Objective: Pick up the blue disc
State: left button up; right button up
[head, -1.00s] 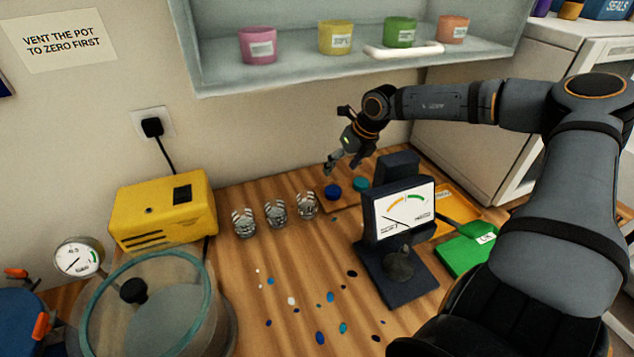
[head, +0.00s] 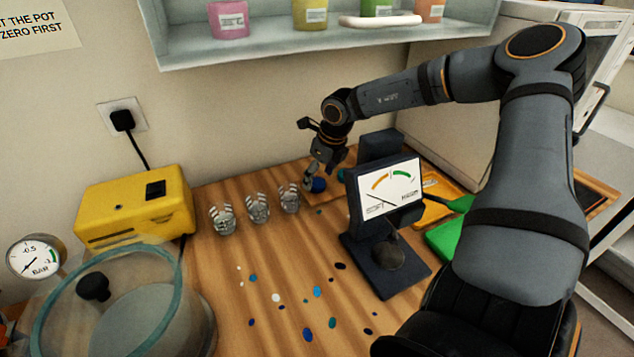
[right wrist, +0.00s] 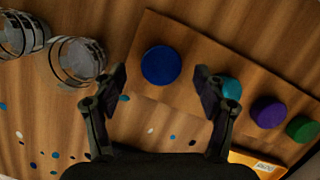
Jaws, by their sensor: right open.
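The blue disc (right wrist: 161,65) lies on a wooden board (right wrist: 190,30) at the back of the table. In the head view the blue disc (head: 318,185) is partly hidden by my right gripper (head: 312,180). In the right wrist view my right gripper (right wrist: 160,82) is open, with one finger on each side of the blue disc and a gap to it; I cannot tell the height left between them. A teal disc (right wrist: 229,90) lies just beyond the right finger. My left gripper is not in view.
Purple (right wrist: 268,112) and green (right wrist: 301,129) discs continue the row. Clear cups (head: 258,207) stand left of the board. A dial meter (head: 388,190) stands in front of it. A shelf (head: 330,40) with pots overhangs the back. A glass-lidded pot (head: 190,290) stands front left.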

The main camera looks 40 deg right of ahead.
jog(key=shift+x, duration=0.9)
jog(key=shift+r, duration=0.1)
jog(key=shift+c, duration=0.8)
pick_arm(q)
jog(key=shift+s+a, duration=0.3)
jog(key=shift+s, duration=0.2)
pick_arm(e)
jog(key=c, duration=1.1)
jog(key=shift+o, duration=0.2)
